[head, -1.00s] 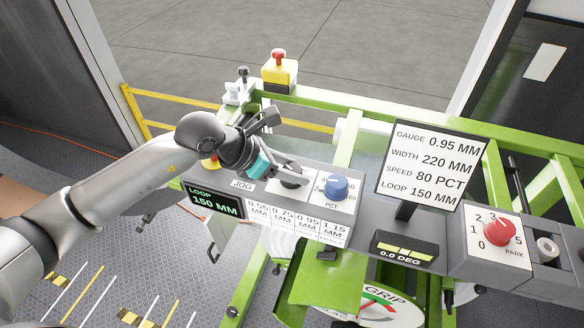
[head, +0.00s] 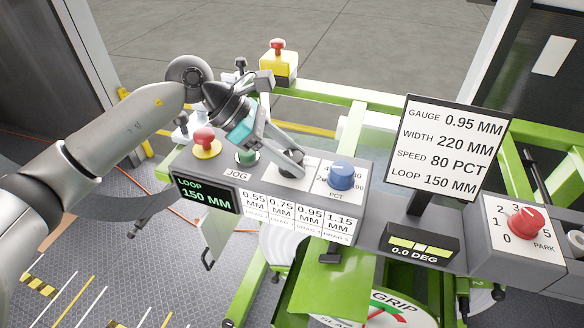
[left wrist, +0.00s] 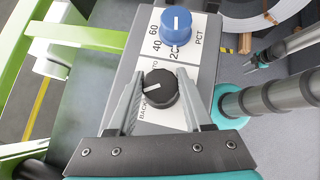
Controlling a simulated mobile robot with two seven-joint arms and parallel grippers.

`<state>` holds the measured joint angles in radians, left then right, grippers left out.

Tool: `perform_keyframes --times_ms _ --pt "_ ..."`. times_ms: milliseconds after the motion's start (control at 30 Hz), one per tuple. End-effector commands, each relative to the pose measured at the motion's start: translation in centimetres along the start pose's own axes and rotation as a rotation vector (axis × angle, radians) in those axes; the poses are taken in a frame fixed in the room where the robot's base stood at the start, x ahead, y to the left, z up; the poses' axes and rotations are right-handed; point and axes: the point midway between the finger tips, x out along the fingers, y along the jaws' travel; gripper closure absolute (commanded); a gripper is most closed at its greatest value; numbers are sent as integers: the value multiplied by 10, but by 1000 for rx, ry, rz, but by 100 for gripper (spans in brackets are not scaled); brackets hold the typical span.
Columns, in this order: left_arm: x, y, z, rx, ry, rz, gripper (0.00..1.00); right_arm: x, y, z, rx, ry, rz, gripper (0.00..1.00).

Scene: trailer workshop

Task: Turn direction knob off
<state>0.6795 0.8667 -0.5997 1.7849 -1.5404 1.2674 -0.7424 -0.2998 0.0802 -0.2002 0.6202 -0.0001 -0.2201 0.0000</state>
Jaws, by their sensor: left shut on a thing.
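The direction knob (left wrist: 158,88) is a black round knob with a white pointer line on a white label plate. In the left wrist view its label reads "BACK" on one side and is partly covered. The pointer slants down and left in that view. My left gripper (left wrist: 160,90) has one finger on each side of the knob and is shut on it. In the head view my left gripper (head: 283,150) comes down onto the knob from above, and its fingers hide much of the knob. A gripper-like shape, seemingly my right one (left wrist: 285,48), shows small at the upper right of the left wrist view.
The blue PCT knob (head: 341,175) stands close to the right of the direction knob. A green JOG button (head: 247,156) and a red stop button (head: 205,141) sit to its left. A display (head: 445,150) and a red knob (head: 525,220) are farther right.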

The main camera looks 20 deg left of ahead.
Motion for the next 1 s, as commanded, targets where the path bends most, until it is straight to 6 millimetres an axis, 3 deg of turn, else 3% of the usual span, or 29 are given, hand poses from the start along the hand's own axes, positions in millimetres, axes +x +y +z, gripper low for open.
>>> perform_keyframes --times_ms 33,300,900,933,1000 --pt "2 2 -2 24 -2 -19 100 9 0 1 0 0 0 50" --pt "1 1 -1 115 0 -112 100 24 -1 2 0 0 -1 50" --pt "0 0 0 146 3 -146 100 28 -1 3 1 0 -1 50" --pt "0 0 0 146 3 -146 48 28 -1 3 1 0 -1 50" --pt "0 0 0 146 3 -146 40 28 -1 3 1 0 -1 50"
